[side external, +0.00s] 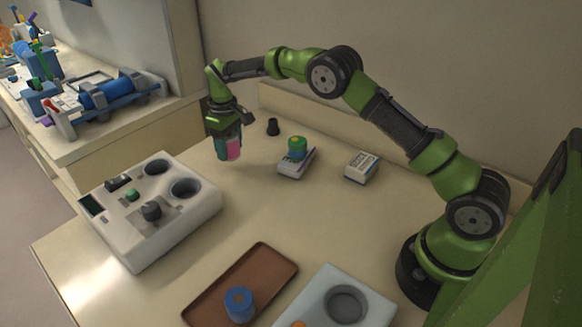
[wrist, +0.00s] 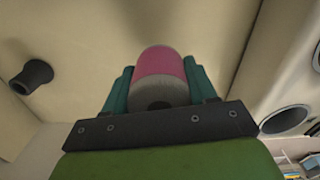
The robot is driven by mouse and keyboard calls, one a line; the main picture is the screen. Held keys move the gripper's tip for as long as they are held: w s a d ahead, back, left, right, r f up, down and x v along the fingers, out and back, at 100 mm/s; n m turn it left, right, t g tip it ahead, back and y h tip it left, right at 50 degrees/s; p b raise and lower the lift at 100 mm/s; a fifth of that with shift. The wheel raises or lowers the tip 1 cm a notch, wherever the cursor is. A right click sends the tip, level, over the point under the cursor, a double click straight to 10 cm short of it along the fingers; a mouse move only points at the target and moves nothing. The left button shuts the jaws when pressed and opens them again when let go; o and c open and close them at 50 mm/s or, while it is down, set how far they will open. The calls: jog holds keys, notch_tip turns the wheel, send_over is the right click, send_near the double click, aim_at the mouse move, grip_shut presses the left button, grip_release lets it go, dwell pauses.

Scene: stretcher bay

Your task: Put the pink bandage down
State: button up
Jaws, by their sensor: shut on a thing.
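The pink bandage (side external: 233,149) is a small pink roll. My gripper (side external: 228,148) is shut on it and holds it over the table, left of the middle in the side view. In the wrist view the pink bandage (wrist: 162,70) sits between the two teal fingers of my gripper (wrist: 160,85), its grey end facing the camera. The side view does not show clearly how high the roll is above the table.
A white device (side external: 150,225) with round wells stands at left. A black cup (side external: 272,127), a green roll (side external: 297,146) on a small box and another box (side external: 362,167) are behind. A brown tray (side external: 262,270) holds a blue roll (side external: 239,303). The table's middle is clear.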

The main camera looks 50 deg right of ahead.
aim_at(230, 156)
jog(key=shift+w+f, duration=0.1)
jog(key=shift+f, duration=1.65)
jog(key=shift+f, duration=0.2)
jog(key=o, duration=1.1)
jog(key=shift+c, duration=0.2)
jog(key=shift+r, duration=0.1)
